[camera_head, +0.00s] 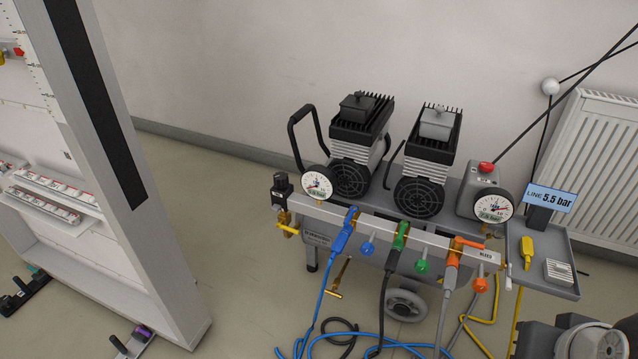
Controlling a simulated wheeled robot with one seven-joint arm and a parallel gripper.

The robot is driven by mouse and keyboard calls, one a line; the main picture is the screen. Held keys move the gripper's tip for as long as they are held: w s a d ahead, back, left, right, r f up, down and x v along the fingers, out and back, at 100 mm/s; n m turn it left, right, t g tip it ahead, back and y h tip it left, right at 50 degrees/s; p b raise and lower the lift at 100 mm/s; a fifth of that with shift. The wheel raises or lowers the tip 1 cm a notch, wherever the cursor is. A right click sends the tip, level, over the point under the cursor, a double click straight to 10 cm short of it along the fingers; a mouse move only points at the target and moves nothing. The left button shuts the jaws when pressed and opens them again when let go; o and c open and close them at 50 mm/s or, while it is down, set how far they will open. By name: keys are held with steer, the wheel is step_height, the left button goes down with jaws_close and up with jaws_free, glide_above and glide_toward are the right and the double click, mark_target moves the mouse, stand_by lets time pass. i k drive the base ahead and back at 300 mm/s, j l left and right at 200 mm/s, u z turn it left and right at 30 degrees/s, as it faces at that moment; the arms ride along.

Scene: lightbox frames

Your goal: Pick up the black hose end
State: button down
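A black hose (383,292) runs up to a green-collared fitting (400,236) on the compressor's front rail. Its upper end meets this fitting; I cannot tell whether it is latched. The hose hangs down to the floor, where a black loop (341,327) lies among blue hose. Whether that loop belongs to the same hose is unclear, and the lower part is cut off by the picture's bottom edge. My gripper is not in view.
A blue hose (325,283) and a grey hose (446,300) hang on either side. The twin-motor compressor (352,172) has gauges and coloured knobs. A tray (567,287) holds a yellow tool (526,252) at right.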

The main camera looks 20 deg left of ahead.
mark_target(392, 261)
steer(key=j+z, duration=0.6)
steer(key=z, duration=0.25)
steer(key=k+j, duration=0.15)
steer(key=j, duration=0.3)
steer(key=k+j+z, duration=0.15)
steer(key=j, duration=0.25)
steer(key=k+j, duration=0.2)
steer(key=j, duration=0.25)
steer(key=k+j+z, duration=0.15)
steer(key=j, duration=0.25)
steer(key=k+j, duration=0.25)
steer(key=j, duration=0.15)
